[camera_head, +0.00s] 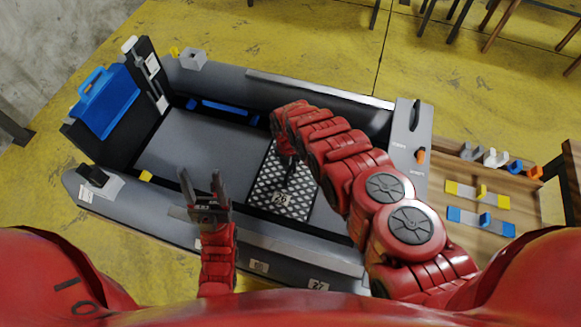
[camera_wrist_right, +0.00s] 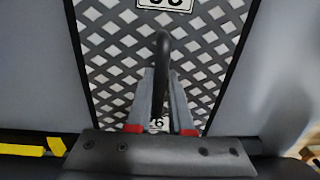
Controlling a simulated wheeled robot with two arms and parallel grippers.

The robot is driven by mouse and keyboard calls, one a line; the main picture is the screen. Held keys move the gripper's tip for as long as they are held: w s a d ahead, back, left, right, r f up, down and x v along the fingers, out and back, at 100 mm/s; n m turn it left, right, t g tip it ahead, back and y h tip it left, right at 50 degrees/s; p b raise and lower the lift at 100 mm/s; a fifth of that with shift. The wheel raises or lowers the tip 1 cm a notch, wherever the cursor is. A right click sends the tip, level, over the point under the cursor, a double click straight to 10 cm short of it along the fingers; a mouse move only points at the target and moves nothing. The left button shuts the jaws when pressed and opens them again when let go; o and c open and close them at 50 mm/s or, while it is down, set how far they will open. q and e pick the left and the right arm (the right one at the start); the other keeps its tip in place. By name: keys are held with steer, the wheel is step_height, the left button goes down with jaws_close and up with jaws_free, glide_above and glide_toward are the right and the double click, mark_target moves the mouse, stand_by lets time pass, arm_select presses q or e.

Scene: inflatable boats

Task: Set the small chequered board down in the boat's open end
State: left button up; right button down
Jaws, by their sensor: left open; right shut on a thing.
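The small chequered board (camera_head: 296,204) is a dark panel with light diamonds, a number label and a dark handle. It shows inside the grey boat (camera_head: 202,146), toward its right part, partly hidden by my right arm. In the right wrist view the board (camera_wrist_right: 210,52) fills the middle, and my right gripper (camera_wrist_right: 160,100) is shut on its dark handle (camera_wrist_right: 162,50). I cannot tell whether the board touches the boat's floor. My left gripper (camera_head: 204,187) is open and empty, over the boat's near side, left of the board.
A blue case (camera_head: 104,100) is at the boat's left end. A grey panel with an orange switch (camera_head: 410,140) stands at its right end. A wooden table (camera_head: 520,195) with coloured brackets is at right. Yellow floor surrounds the boat.

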steer(key=shift+f, duration=0.1)
steer(key=c, duration=0.8)
jaws_free()
steer(key=shift+r, duration=0.4)
steer(key=r, duration=0.3)
steer(key=r+b, duration=0.1)
steer(key=r, duration=0.7)
steer(key=shift+a+r, duration=0.25)
steer(key=shift+a, duration=0.05)
